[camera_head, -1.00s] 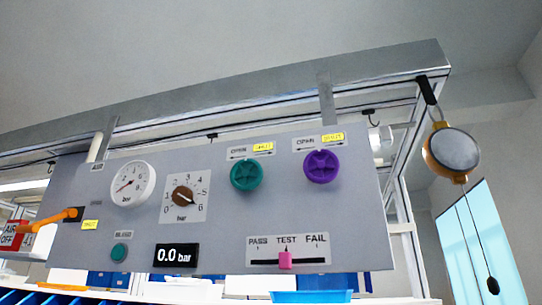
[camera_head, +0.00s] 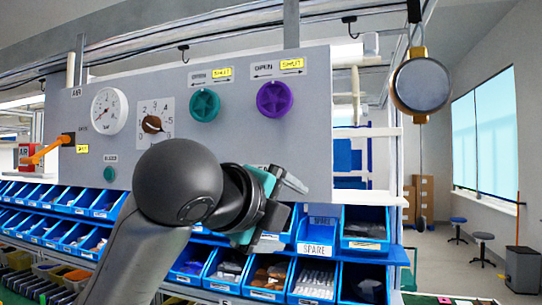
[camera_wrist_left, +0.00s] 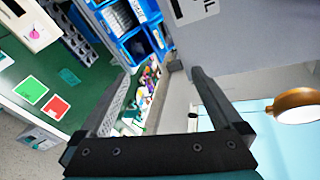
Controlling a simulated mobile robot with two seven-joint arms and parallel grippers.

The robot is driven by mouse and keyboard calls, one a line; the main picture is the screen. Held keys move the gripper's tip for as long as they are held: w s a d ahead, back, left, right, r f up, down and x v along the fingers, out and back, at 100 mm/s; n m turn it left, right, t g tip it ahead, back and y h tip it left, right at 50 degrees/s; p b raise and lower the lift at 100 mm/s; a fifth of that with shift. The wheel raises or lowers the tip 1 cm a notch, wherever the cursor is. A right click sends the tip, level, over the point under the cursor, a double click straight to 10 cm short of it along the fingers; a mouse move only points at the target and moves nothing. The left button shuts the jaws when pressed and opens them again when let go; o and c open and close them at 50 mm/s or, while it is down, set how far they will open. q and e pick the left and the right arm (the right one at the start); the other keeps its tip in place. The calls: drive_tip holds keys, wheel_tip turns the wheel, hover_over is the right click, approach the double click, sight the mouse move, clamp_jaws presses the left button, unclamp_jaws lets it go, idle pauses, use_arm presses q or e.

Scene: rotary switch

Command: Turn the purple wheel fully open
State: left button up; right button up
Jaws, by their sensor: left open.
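The purple wheel (camera_head: 274,98) is a round handwheel on the upper right of the grey panel (camera_head: 230,133) in the head view. A label above it reads OPEN with an arrow and a yellow SHUT tag (camera_head: 292,64). My left gripper (camera_head: 292,190) is in front of the panel's lower edge, below the purple wheel and apart from it. In the left wrist view its two fingers (camera_wrist_left: 152,95) are spread with nothing between them. The purple wheel does not show in the wrist view. My right gripper is not in view.
A green wheel (camera_head: 205,105), a brown knob (camera_head: 152,124), a white gauge (camera_head: 109,111) and an orange lever (camera_head: 48,150) are on the panel. Blue bins (camera_head: 313,281) stand below. A round hanging device (camera_head: 421,84) is at the right. My left arm hides the panel's lower middle.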

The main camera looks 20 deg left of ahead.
use_arm(q)
drive_tip(key=s+a+r+m+t, duration=0.25)
drive_tip(key=s+r, duration=0.35)
drive_tip(key=r, duration=0.5)
drive_tip(key=m+t+y, duration=0.1)
drive_tip(key=m+y, duration=0.1)
drive_tip(key=m, duration=0.2)
approach(274, 100)
drive_tip(key=shift+n, duration=0.25)
drive_tip(key=w+p, duration=0.2)
drive_tip(key=w, duration=0.2)
drive_tip(key=w+p, duration=0.3)
drive_tip(key=w, duration=0.1)
drive_tip(key=shift+w+d+f, duration=0.1)
drive_tip(key=shift+w+f, duration=0.1)
drive_tip(key=shift+w, duration=0.2)
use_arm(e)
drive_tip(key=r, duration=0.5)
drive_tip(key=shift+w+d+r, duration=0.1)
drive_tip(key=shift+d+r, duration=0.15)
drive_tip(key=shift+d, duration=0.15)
use_arm(q)
drive_tip(key=shift+c, duration=0.2)
drive_tip(key=c, duration=1.2)
